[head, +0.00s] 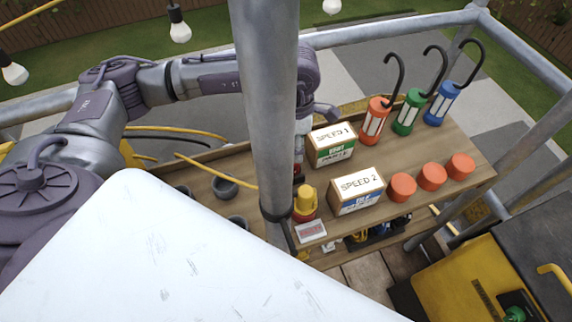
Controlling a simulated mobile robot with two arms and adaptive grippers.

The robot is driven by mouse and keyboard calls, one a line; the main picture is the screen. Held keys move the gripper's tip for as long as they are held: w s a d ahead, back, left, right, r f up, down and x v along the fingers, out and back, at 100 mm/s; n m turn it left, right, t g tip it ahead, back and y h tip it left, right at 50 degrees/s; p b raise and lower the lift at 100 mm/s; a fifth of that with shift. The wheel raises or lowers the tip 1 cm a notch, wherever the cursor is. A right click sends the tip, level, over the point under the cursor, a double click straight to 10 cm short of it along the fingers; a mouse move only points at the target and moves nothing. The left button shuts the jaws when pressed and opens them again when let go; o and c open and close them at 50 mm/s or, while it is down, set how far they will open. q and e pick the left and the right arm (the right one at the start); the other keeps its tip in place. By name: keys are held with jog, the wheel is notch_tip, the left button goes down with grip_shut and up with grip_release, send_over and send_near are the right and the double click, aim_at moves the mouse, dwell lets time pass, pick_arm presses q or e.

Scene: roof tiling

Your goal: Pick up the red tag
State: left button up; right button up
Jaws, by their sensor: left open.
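A small red-and-white tag (310,231) lies at the front edge of the wooden shelf, just right of the metal pole and in front of a yellow-topped red object. Its print is too small to read. My left gripper (312,114) hangs beyond the pole, above the shelf near the SPEED 1 box. The pole hides part of it. It is open and apart from the tag, which lies nearer the camera. My right gripper is not in view.
A metal pole (265,95) stands before the shelf (458,140). The yellow-topped object (305,202), SPEED 1 box (331,146) and SPEED 2 box (357,191) crowd the tag's surroundings. Red round pieces (432,177) and hooked lamps (408,112) occupy the right side.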

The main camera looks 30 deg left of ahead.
pick_arm(q)
jog(key=shift+f, duration=1.1)
notch_tip(320, 180, down, 4)
jog(key=shift+s+d+f+p, duration=0.1)
jog(key=shift+d+f+p, duration=0.1)
jog(key=shift+p, duration=1)
jog(key=shift+f, duration=0.25)
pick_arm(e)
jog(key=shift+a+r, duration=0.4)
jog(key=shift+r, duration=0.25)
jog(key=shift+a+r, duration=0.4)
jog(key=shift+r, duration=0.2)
pick_arm(q)
jog(key=shift+c, duration=0.7)
grip_shut()
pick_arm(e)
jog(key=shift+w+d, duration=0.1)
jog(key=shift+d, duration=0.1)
